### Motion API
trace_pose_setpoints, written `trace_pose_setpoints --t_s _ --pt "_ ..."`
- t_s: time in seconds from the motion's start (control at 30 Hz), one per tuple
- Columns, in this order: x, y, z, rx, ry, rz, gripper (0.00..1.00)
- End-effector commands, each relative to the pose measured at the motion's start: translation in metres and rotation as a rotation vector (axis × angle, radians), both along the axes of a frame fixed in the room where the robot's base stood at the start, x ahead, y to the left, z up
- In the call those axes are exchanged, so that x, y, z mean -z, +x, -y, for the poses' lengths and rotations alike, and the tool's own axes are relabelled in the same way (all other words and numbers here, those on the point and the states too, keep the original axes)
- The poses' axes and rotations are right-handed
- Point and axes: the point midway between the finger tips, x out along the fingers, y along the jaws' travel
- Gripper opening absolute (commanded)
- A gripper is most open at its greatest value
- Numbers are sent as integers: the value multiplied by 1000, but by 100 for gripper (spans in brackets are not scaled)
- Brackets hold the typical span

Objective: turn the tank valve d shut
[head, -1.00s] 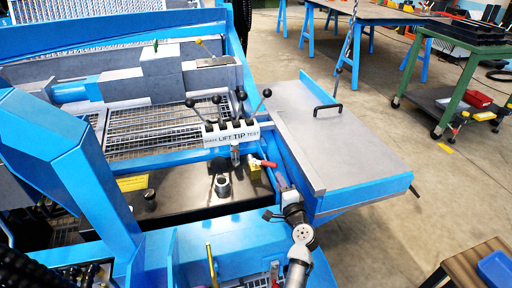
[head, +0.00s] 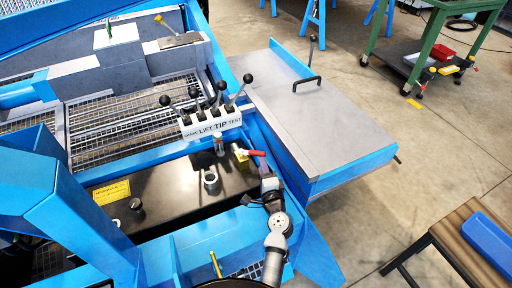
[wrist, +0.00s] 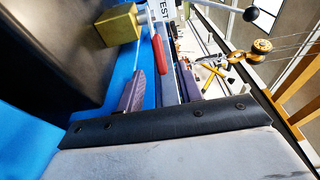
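A valve with a dull yellow block body (head: 241,155) and a red lever (head: 255,153) sits at the right end of the dark tank top, below the lever bank. No letter d is readable on it. In the wrist view the yellow body (wrist: 120,26) is at upper left and the red lever (wrist: 160,53) points down the picture. My gripper (head: 264,172) is close to the lever's free end in the head view. In the wrist view its two purple fingers stand apart (wrist: 161,68), with the lever's end appearing between them. Whether they touch it cannot be told.
The lever bank (head: 212,126), marked LIFT, TIP and TEST, stands just behind the valve with several black-knobbed levers. A grey-topped blue platform (head: 320,115) lies to the right. A silver cap (head: 210,181) rises from the tank top. A blue tray (head: 490,245) sits on a bench at lower right.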

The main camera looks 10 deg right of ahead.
Motion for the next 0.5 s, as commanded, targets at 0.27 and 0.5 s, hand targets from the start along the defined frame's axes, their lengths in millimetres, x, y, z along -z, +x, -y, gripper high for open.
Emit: trace_pose_setpoints --t_s 0.27,0.5 --pt "-2 57 2 -1 -1 1 36" --pt "-1 84 2 0 -1 0 36"
